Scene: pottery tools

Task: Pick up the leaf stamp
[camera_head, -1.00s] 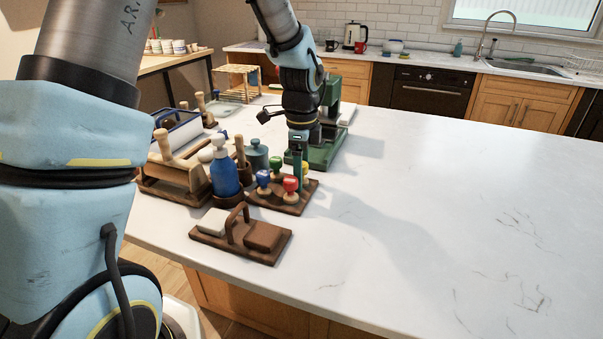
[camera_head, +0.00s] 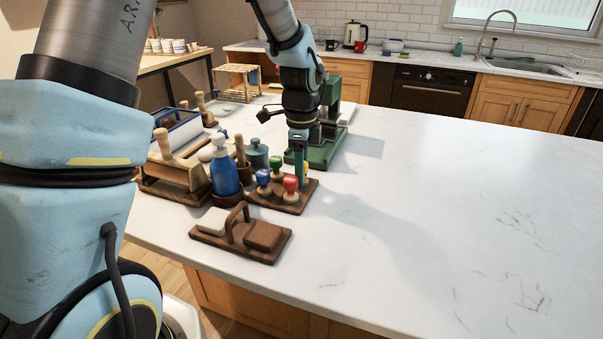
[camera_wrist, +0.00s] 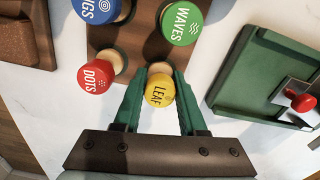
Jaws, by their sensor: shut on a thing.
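The leaf stamp (camera_wrist: 160,90) has a round yellow top marked LEAF. It sits between the two green fingers of my gripper (camera_wrist: 163,80) in the wrist view, and they are shut on it. In the head view my gripper (camera_head: 299,176) reaches down at the back right of the dark wooden stamp holder (camera_head: 288,208). There the leaf stamp is mostly hidden behind the fingers and the red stamp. I cannot tell whether its base is clear of the holder.
The red DOTS stamp (camera_wrist: 95,80), green WAVES stamp (camera_wrist: 182,23) and a blue stamp (camera_wrist: 97,10) stand close by. A green press (camera_head: 322,150) is behind. The right countertop is clear.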

